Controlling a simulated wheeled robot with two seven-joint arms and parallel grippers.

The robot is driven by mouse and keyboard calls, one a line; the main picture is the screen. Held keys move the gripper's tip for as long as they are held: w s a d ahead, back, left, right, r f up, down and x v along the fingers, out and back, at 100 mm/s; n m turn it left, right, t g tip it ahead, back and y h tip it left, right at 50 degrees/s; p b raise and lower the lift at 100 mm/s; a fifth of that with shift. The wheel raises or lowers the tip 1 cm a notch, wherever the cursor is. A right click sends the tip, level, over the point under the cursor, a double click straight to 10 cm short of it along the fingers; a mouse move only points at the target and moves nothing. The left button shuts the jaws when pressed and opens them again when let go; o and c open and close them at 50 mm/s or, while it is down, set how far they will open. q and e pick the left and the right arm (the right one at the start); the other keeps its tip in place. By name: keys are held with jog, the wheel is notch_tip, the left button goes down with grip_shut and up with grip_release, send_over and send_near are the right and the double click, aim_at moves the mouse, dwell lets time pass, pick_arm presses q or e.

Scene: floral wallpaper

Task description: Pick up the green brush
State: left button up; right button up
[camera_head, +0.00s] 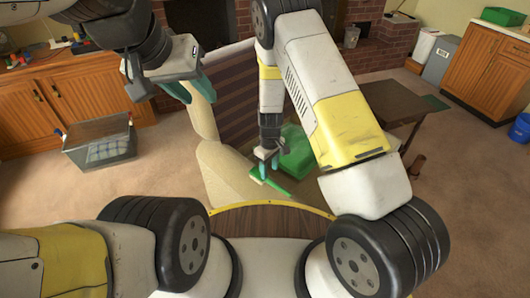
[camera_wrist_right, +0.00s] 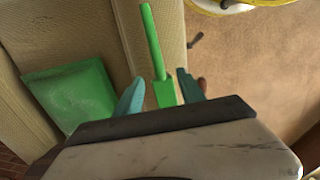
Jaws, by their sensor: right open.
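The green brush (camera_head: 270,182) lies on the beige upholstered surface in front of me. In the right wrist view the brush (camera_wrist_right: 154,45) points away from me, with its near end between the fingertips. My right gripper (camera_head: 268,167) is open just above the brush. In the wrist view its two teal fingers (camera_wrist_right: 156,90) are on either side of the brush's near end, with gaps visible. Whether they touch it cannot be told. My left gripper (camera_head: 190,90) is open and empty, raised at the upper left, well away from the brush.
A green box-like object (camera_head: 297,150) is close beside the brush; it also shows in the wrist view (camera_wrist_right: 75,95). A dark table (camera_head: 405,105) stands to the right. A grey crate (camera_head: 100,143) is on the floor at left. Carpet is open at lower right.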

aim_at(268, 180)
jog(key=f, duration=0.7)
jog(key=shift+w+a+f, duration=0.3)
jog(key=shift+w+f, duration=0.05)
grip_shut()
